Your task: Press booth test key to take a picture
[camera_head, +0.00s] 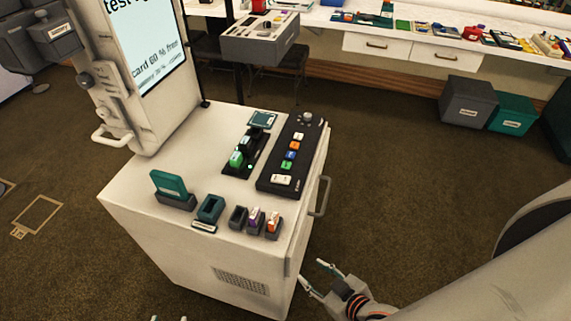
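A black control panel (293,155) lies on top of the white booth cabinet (132,188). It has a column of small white, orange, blue and green keys (291,150), a wide white key (281,180) at the near end and a knob at the far end. Key labels are too small to read, so I cannot tell which is the test key. My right gripper (312,271) is open and empty, low beside the cabinet's right side, apart from the panel. Two small tips at the bottom edge look like my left gripper (169,318), spread apart; the rest is out of frame.
A black strip with green blocks (246,153) lies left of the panel. Small holders (237,217) and a teal card stand (169,186) line the front edge. A lit screen (148,45) stands behind left. A handle (320,196) sticks out right; floor there is clear.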

